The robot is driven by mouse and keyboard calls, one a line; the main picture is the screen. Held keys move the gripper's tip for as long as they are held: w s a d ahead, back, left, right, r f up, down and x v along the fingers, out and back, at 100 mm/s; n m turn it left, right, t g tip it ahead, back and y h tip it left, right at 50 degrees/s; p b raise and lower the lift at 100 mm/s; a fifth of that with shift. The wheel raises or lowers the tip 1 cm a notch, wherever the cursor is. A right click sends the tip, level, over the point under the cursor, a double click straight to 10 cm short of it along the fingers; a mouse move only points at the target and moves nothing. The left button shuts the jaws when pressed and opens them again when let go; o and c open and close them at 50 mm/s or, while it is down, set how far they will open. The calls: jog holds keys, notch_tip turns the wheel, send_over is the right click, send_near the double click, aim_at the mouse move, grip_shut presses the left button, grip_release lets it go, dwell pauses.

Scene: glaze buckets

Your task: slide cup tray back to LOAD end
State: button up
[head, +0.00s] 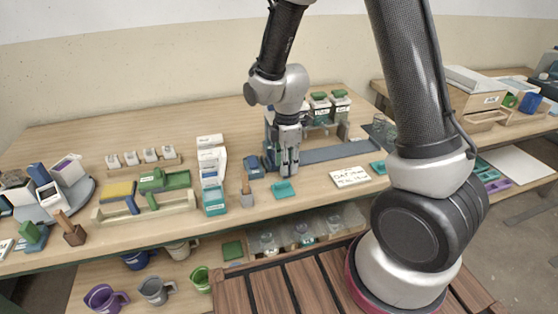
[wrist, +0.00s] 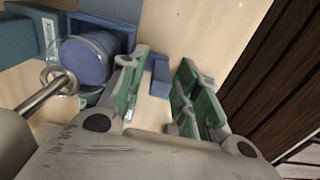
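My gripper (head: 289,171) points down over the bench at the near left end of a flat blue-grey track (head: 335,152). In the wrist view its two green-padded fingers (wrist: 160,92) are apart. A small blue upright tab (wrist: 160,76) shows in the gap between them; I cannot tell whether either finger touches it. Left of the fingers is a blue part with a round blue piece (wrist: 84,62) and a metal ring. I cannot make out the cup tray for certain in the head view; my gripper and arm hide part of the track. I cannot read a LOAD mark.
Green-lidded jars (head: 320,108) stand behind the track. A blue block (head: 254,168) is left of my gripper, and a teal pad (head: 283,189) lies in front. Glass cups (head: 379,124) stand at the track's far right.

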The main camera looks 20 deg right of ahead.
grip_shut()
jog(key=shift+d, duration=5.5)
jog(key=shift+d, duration=5.6)
jog(key=shift+d, duration=4.55)
